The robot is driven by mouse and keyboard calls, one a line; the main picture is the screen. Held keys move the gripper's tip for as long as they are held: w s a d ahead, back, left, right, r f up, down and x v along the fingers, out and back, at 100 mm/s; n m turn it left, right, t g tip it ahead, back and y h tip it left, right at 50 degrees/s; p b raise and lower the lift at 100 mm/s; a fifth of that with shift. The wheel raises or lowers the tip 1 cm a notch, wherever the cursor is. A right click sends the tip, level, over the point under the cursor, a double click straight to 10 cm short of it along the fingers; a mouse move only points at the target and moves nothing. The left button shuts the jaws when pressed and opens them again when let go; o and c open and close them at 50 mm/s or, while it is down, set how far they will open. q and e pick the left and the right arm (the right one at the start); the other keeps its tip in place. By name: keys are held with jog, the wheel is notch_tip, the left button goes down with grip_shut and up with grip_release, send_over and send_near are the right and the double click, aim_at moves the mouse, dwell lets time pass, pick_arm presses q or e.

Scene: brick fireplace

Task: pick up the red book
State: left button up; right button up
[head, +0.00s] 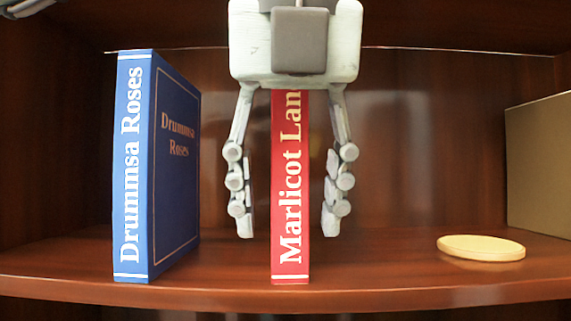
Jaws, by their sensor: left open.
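The red book (290,190) stands upright on the wooden shelf in the head view, its spine facing me with the white words "Marlicot Lan" showing. The top of its spine is hidden behind my left gripper's palm. My left gripper (288,225) comes down from above and is open. One finger is on each side of the red book, with a visible gap between each finger and the spine. The gripper holds nothing.
A blue book (132,170) titled "Drummsa Roses" stands upright to the left. A flat yellow round object (481,248) lies on the shelf (380,272) to the right. A tan box-like object (540,165) stands at the right edge. Clear shelf lies on both sides of the red book.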

pick_arm(q)
jog(key=shift+f+b, duration=0.25)
jog(key=shift+b, duration=0.1)
dwell(0.4)
grip_shut()
dwell(0.4)
